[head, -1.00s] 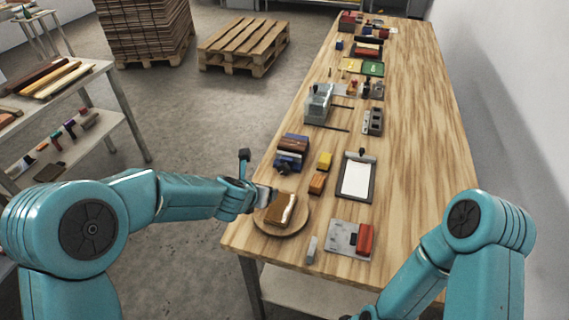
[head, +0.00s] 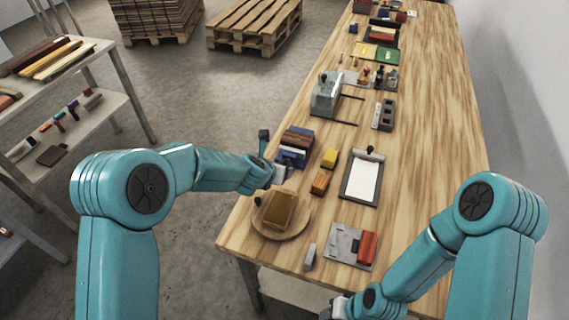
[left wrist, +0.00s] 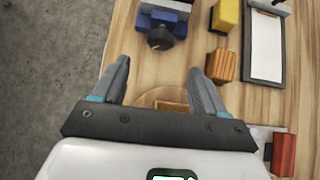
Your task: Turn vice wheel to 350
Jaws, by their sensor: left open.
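A blue vice-like block with brown parts (head: 296,147) stands near the table's left edge. In the left wrist view its blue body (left wrist: 176,18) shows at the top, with a dark round knob or wheel (left wrist: 160,38) facing my gripper. I cannot read any angle on it. My left gripper (head: 280,172) is just in front of the block in the head view. In the left wrist view its fingers (left wrist: 160,80) are spread and empty, with the dark knob ahead of them and apart. My right gripper (head: 337,308) is low at the bottom edge, its jaws unclear.
A round wooden board (head: 262,228) with a brown block (head: 280,209) lies below my left gripper. A yellow block (head: 330,158), an orange block (head: 320,182) and a clipboard (head: 362,178) lie to the right. A grey plate with a red block (head: 366,246) is nearer. The table's right side is clear.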

